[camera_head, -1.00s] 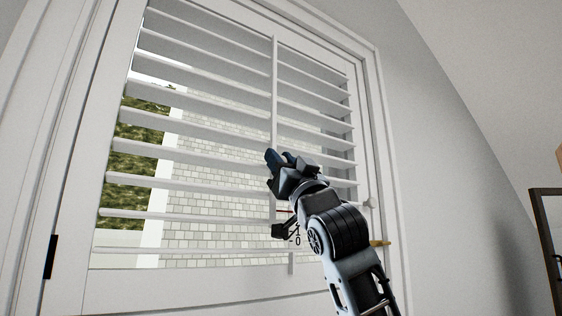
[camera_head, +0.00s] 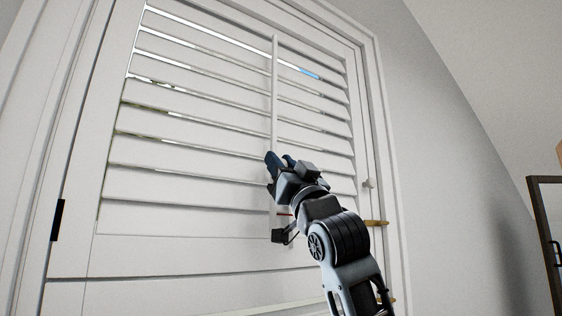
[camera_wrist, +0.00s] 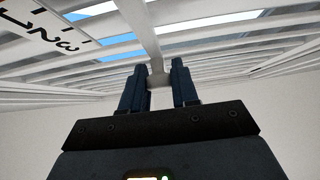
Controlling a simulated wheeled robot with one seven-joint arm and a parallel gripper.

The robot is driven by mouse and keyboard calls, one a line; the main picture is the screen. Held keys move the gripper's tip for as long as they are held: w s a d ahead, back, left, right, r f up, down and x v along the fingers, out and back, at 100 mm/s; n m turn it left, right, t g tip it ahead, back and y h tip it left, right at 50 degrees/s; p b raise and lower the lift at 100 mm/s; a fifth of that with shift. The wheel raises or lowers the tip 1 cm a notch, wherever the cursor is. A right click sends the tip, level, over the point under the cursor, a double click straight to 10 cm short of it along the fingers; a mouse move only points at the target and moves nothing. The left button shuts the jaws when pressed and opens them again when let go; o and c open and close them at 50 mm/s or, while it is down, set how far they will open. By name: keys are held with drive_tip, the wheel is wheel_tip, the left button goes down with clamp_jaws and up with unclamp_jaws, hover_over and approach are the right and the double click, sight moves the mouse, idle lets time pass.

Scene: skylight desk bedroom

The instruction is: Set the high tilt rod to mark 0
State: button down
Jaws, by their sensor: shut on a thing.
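The white tilt rod (camera_head: 275,100) runs down the middle of a white louvred shutter panel (camera_head: 160,255). My gripper (camera_head: 275,162) is at the lower part of the rod. In the wrist view its two dark blue fingers (camera_wrist: 158,80) are closed around a pale piece of the rod. The slats (camera_head: 190,140) are tilted nearly flat to the panel, with thin bright gaps. A small red line (camera_head: 285,214) shows below my gripper. Part of a black-on-white scale (camera_wrist: 40,38) with 1, 2 and 3 shows in the wrist view. Mark 0 cannot be made out.
A brass-coloured handle (camera_head: 375,222) and a pale knob (camera_head: 369,183) sit at the panel's right side. A dark hinge (camera_head: 57,220) is at the left. A dark-framed object (camera_head: 548,235) stands at the far right. The wall between is bare.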

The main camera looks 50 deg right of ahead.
drive_tip(key=shift+w+f, duration=0.15)
drive_tip(key=shift+f, duration=0.2)
drive_tip(key=c, duration=1.2)
unclamp_jaws()
drive_tip(key=o, duration=0.3)
drive_tip(key=shift+r, duration=0.1)
drive_tip(key=b+v, duration=0.2)
drive_tip(key=v, duration=0.6)
